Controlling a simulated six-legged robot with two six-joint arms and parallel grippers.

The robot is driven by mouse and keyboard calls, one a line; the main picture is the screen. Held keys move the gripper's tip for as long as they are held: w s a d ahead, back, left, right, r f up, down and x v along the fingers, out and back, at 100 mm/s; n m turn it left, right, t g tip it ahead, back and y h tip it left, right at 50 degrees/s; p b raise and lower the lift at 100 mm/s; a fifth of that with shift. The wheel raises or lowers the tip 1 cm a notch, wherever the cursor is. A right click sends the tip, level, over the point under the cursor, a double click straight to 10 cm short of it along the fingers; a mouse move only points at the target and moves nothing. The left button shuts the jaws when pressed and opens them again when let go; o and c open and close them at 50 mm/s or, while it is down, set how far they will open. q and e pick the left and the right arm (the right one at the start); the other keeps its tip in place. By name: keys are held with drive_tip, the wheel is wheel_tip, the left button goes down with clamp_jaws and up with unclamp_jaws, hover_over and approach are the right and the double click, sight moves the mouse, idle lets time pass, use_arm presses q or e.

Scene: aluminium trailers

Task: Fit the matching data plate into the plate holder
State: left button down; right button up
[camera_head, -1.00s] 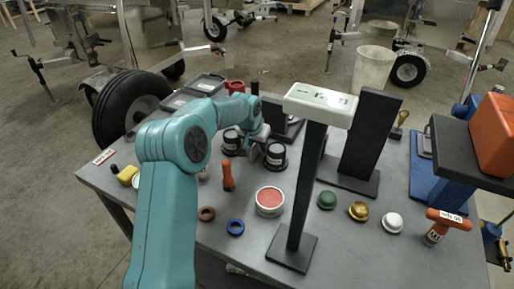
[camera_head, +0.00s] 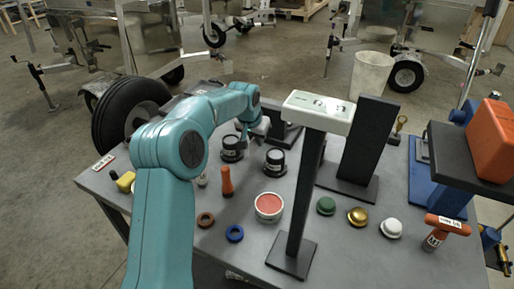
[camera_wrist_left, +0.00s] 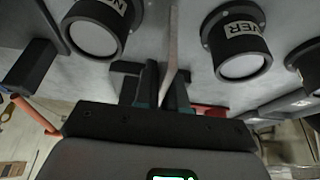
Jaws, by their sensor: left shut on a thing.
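My left gripper (camera_head: 255,130) is at the back of the grey table, just behind two black round knobs. In the left wrist view its fingers (camera_wrist_left: 162,88) are shut on a thin pale plate (camera_wrist_left: 172,45), seen edge-on. The plate's face and any marking cannot be read. A dark stand (camera_head: 287,134) is just right of the gripper, partly hidden; I cannot tell whether it is the plate holder. My right gripper is not in view.
The black knobs (camera_head: 231,149) and (camera_head: 275,161) carry white labels; one also shows in the wrist view (camera_wrist_left: 240,45). A white box (camera_head: 319,111) tops a black post. A tall black panel (camera_head: 369,145) stands behind it. Several coloured caps and rings lie in front.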

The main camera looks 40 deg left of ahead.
use_arm(q)
wheel_tip(320, 180, up, 15)
drive_tip(key=p, duration=0.3)
drive_tip(key=shift+r, duration=0.15)
